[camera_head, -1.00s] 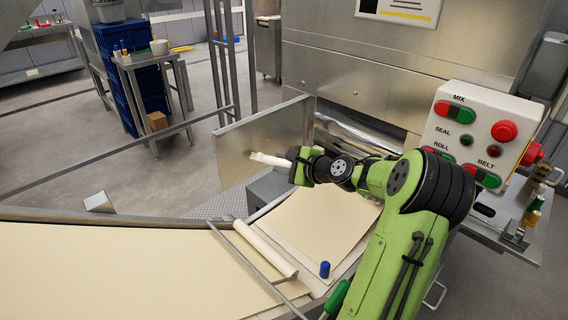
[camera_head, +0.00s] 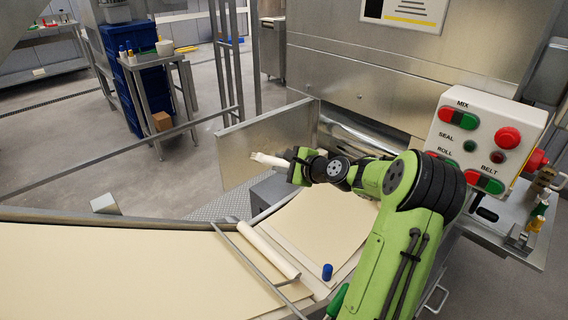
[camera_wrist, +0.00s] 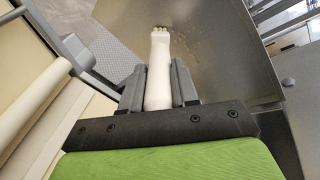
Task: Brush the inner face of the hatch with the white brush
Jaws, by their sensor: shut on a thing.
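The white brush (camera_wrist: 160,68) is held between the two dark fingers of my gripper (camera_wrist: 158,88), which is shut on it. In the head view the brush (camera_head: 270,160) points left from my gripper (camera_head: 297,164). The hatch (camera_head: 285,128) stands open as an upright metal panel, and the brush lies in front of its inner face. In the wrist view the brush's bristle end is close to the hatch face (camera_wrist: 222,60), near a patch of brown specks (camera_wrist: 192,45). I cannot tell if the bristles touch it.
A dough sheet (camera_head: 315,225) lies below my arm, with a pale roller (camera_head: 268,250) and a blue cylinder (camera_head: 327,271) near it. A button panel (camera_head: 487,130) stands to the right. A metal rail (camera_head: 120,155) runs at the left.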

